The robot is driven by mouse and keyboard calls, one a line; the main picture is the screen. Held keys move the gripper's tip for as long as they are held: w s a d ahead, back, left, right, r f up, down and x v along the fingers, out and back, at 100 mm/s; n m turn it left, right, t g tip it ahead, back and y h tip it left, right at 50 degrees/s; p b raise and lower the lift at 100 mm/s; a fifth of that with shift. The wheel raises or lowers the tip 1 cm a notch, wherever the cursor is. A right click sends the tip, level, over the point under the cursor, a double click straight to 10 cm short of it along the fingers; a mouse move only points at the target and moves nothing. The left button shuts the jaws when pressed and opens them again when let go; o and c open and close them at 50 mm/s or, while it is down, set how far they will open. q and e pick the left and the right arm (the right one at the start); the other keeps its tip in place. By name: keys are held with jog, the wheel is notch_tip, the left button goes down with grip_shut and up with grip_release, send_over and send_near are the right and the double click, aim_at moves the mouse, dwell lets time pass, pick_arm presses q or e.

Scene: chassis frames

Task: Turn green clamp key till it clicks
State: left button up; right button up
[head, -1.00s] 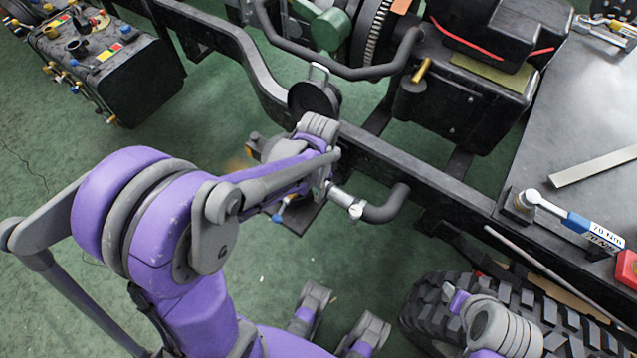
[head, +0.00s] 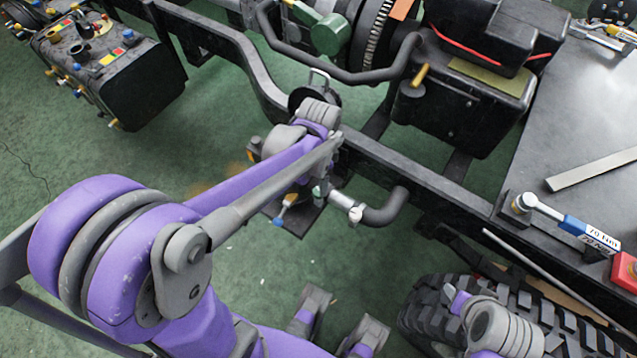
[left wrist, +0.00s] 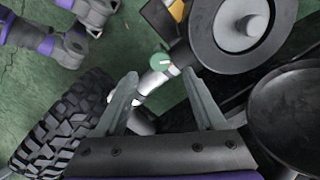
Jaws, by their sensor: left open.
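The green clamp key (left wrist: 161,60), a small round knob with a pale and red mark, shows in the left wrist view beside a silver pipe (left wrist: 152,82). My left gripper (left wrist: 160,76) is open, its two fingers spread either side of the key in the picture. The key appears beyond the fingertips; I cannot tell how far, and no contact shows. In the head view my left wrist covers most of this spot. The silver pipe (head: 342,200) and a black bent hose (head: 384,209) come out to its right.
A black chassis rail (head: 425,182) runs just behind the left wrist. A large round grey housing (left wrist: 240,30) and a black round part (left wrist: 285,110) lie close to the right of the gripper. A knobbly tire (head: 425,305) stands at lower right. Green floor is open at left.

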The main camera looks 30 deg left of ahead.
pick_arm(q)
notch_tip(320, 180, up, 5)
jog(key=shift+r+p, duration=0.1)
jog(key=shift+p, duration=0.25)
notch_tip(320, 180, down, 11)
jog(key=n, duration=2)
jog(key=shift+r+n, duration=0.1)
jog(key=shift+n, duration=0.2)
grip_shut()
